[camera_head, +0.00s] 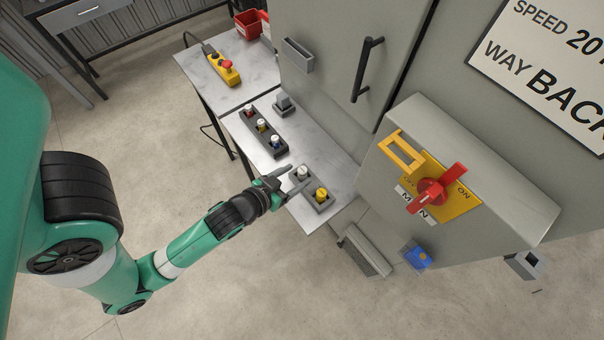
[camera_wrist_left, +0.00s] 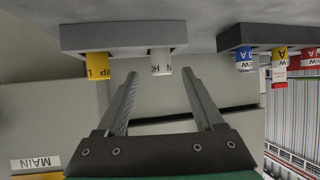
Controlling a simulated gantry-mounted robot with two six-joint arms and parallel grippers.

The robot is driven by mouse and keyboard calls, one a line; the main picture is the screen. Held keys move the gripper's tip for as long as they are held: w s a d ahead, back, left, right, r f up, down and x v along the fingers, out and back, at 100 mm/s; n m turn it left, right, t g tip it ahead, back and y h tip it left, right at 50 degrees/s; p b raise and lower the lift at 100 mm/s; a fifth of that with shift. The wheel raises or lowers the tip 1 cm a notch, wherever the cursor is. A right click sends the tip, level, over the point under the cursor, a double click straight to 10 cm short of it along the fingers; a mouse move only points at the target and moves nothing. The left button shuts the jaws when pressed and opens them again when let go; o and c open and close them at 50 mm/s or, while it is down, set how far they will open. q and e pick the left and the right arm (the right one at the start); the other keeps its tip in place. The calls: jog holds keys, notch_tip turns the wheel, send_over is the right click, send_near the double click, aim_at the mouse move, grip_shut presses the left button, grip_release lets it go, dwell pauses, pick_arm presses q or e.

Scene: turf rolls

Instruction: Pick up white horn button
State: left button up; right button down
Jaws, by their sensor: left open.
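The white horn button (camera_head: 302,171) stands in a grey holder on the bench, beside a yellow button (camera_head: 321,194). In the left wrist view, which looks upside down, the white horn button (camera_wrist_left: 160,61) hangs from the holder (camera_wrist_left: 122,37), with the yellow button (camera_wrist_left: 97,65) to its left. My left gripper (camera_head: 299,176) is open and empty, its fingers pointing at the white button. In the wrist view the fingertips (camera_wrist_left: 160,74) lie on either side of the white button in the picture; I cannot tell whether they reach around it. My right gripper is not in view.
A dark holder (camera_head: 268,138) with several coloured buttons and a small grey block (camera_head: 283,106) stand further back on the bench. A cabinet with a red rotary switch (camera_head: 432,192) rises on the right. A yellow pendant (camera_head: 221,67) lies on the far table.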

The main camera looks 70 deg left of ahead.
aim_at(299, 173)
pick_arm(q)
jog(key=b+x, duration=0.1)
jog(key=x, duration=0.3)
jog(key=shift+w+a, duration=0.1)
jog(key=shift+a, duration=0.1)
jog(key=shift+c, duration=0.2)
grip_shut()
